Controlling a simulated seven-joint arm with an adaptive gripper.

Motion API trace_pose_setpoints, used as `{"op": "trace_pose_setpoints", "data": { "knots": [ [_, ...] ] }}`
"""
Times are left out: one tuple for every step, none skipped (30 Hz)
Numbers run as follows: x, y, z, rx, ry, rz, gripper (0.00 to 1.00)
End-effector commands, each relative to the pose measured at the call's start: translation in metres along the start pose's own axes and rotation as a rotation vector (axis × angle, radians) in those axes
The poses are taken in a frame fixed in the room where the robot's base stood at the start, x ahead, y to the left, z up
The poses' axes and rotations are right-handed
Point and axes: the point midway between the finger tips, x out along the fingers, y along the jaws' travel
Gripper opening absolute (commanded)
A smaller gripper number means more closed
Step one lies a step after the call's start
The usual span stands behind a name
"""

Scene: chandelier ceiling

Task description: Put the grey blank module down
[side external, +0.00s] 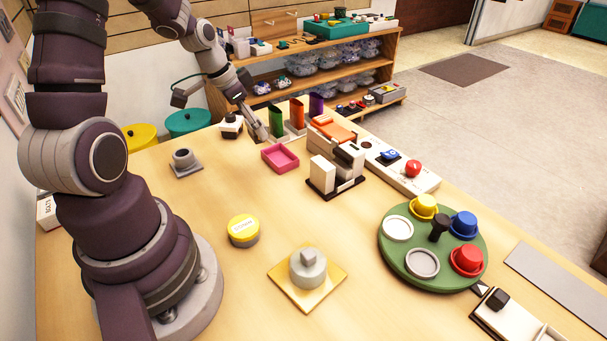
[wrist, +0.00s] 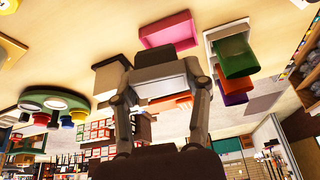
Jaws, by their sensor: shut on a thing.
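My gripper (wrist: 160,95) is shut on a grey blank module (wrist: 158,72), a block held between the two fingertips in the wrist view. In the side external view my gripper (side external: 256,126) is at the back of the table, just left of a row of upright modules. These are green (side external: 276,121), orange (side external: 297,113) and purple (side external: 316,104), standing on a pale base (side external: 287,140). The held module is small and hard to separate from the fingers there. I cannot tell whether it touches the base or the table.
A pink tray (side external: 280,158) lies just in front of the row. A black-and-white device (side external: 335,172) and a long white panel (side external: 404,180) stand to the right. A green turntable (side external: 432,262) is at the front right. A shelf (side external: 300,75) stands behind the table.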

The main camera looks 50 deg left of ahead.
Motion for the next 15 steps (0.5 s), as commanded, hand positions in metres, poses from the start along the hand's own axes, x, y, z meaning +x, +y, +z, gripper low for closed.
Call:
{"op": "trace_pose_setpoints", "data": {
  "knots": [
    [-0.004, -0.012, 0.010, -0.048, 0.000, -0.020, 0.19],
    [-0.005, -0.017, 0.015, -0.070, 0.000, -0.029, 0.19],
    [-0.007, -0.022, 0.019, -0.092, 0.000, -0.039, 0.19],
    [-0.007, -0.025, 0.023, -0.105, 0.000, -0.043, 0.19],
    [-0.004, -0.026, 0.026, -0.114, -0.001, -0.045, 0.19],
    [0.003, -0.028, 0.031, -0.121, -0.003, -0.045, 0.19],
    [0.009, -0.028, 0.034, -0.125, -0.003, -0.045, 0.19],
    [0.014, -0.028, 0.036, -0.125, -0.003, -0.045, 0.19],
    [0.020, -0.028, 0.039, -0.123, -0.002, -0.046, 0.19],
    [0.025, -0.028, 0.040, -0.123, -0.002, -0.046, 0.19],
    [0.030, -0.028, 0.042, -0.124, -0.002, -0.046, 0.19],
    [0.038, -0.027, 0.046, -0.123, -0.003, -0.045, 0.19],
    [0.044, -0.027, 0.049, -0.123, -0.004, -0.044, 0.19],
    [0.050, -0.027, 0.051, -0.123, -0.003, -0.044, 0.19],
    [0.056, -0.027, 0.053, -0.122, -0.002, -0.045, 0.19]
  ]
}}
